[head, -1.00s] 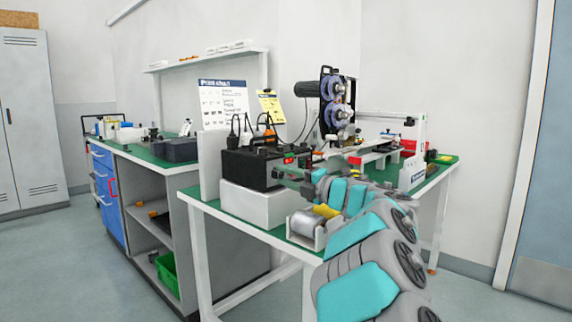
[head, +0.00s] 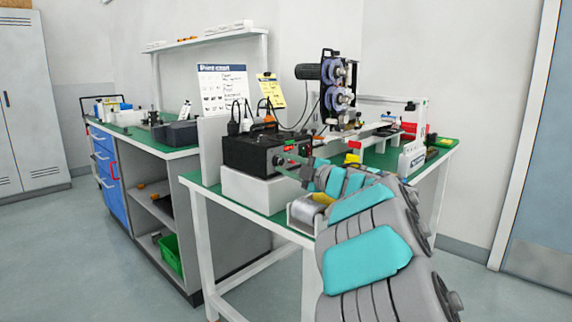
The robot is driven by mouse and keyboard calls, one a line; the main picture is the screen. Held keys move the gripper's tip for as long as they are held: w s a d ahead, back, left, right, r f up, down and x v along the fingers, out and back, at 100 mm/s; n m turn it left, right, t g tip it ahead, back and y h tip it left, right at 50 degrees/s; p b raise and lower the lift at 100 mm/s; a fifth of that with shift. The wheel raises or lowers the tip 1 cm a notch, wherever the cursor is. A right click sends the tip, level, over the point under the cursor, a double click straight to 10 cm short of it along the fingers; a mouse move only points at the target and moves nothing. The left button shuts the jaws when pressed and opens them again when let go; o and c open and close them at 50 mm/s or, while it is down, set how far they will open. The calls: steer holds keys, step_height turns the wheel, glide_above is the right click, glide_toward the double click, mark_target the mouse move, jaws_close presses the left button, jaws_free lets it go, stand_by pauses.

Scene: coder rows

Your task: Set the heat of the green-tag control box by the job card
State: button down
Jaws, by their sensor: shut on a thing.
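A black control box (head: 250,150) stands on a white block (head: 255,188) at the near left of the green-topped table. Its front has a small red display (head: 290,148) and a knob (head: 279,161) low on the panel. My gripper (head: 286,163) is at the front panel, its jaws shut on what looks like the knob. My teal and grey arm comes in from the lower right. I cannot make out a green tag.
A metal roll in a white holder (head: 310,213) sits by the table's front edge, below my arm. A machine with reels (head: 340,88) and a rail stands behind. A bench with blue drawers (head: 108,178) is at left.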

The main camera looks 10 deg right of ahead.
stand_by(0.3)
steer(key=c, duration=0.5)
jaws_free()
steer(key=shift+c, duration=0.2)
steer(key=shift+b+v, duration=0.45)
steer(key=shift+v, duration=3.45)
